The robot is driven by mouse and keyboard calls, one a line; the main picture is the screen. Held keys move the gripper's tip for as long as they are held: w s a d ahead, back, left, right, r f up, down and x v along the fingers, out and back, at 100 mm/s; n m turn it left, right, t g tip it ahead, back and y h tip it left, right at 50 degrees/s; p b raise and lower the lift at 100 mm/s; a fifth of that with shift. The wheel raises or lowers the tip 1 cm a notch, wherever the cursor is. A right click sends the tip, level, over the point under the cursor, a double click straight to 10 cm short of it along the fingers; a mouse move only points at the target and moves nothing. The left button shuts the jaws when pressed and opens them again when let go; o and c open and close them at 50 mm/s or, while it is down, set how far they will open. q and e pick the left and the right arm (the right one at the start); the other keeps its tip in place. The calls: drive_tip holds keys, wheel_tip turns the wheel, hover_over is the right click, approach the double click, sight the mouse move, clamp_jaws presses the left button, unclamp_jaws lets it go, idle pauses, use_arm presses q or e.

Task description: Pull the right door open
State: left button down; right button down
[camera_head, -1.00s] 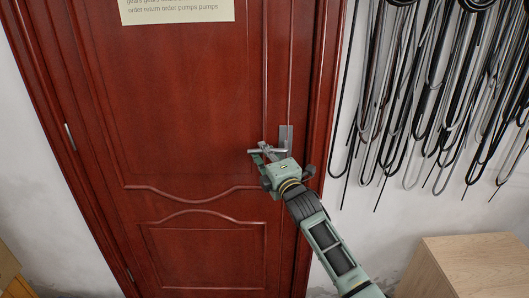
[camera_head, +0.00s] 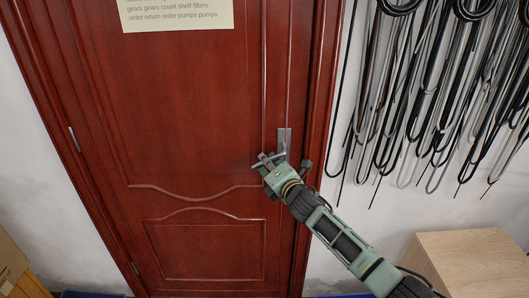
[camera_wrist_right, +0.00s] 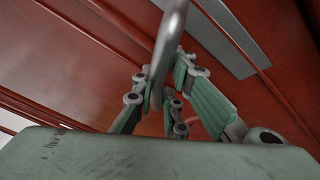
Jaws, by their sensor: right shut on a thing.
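The red wooden door (camera_head: 200,120) fills the middle of the head view and looks closed in its frame, with hinges on its left side. Its metal handle plate (camera_head: 284,141) is near the right edge. My right gripper (camera_head: 265,160) is at the lever below the plate. In the right wrist view, the grey lever (camera_wrist_right: 171,40) passes between the fingers of the right gripper (camera_wrist_right: 160,95), which are shut on it. The gripper hides part of the lever in the head view. My left gripper is not in view.
Black and grey hoses or cables (camera_head: 420,90) hang on the white wall right of the door. A wooden cabinet or box (camera_head: 475,262) stands at the lower right. A cardboard box (camera_head: 10,262) is at the lower left. A paper sign (camera_head: 178,14) is on the door.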

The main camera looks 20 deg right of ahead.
drive_tip(key=shift+s+d+f+n+g+p, duration=0.1)
drive_tip(key=shift+d+f+n+g+p, duration=0.25)
drive_tip(key=shift+f+n+g+p, duration=0.35)
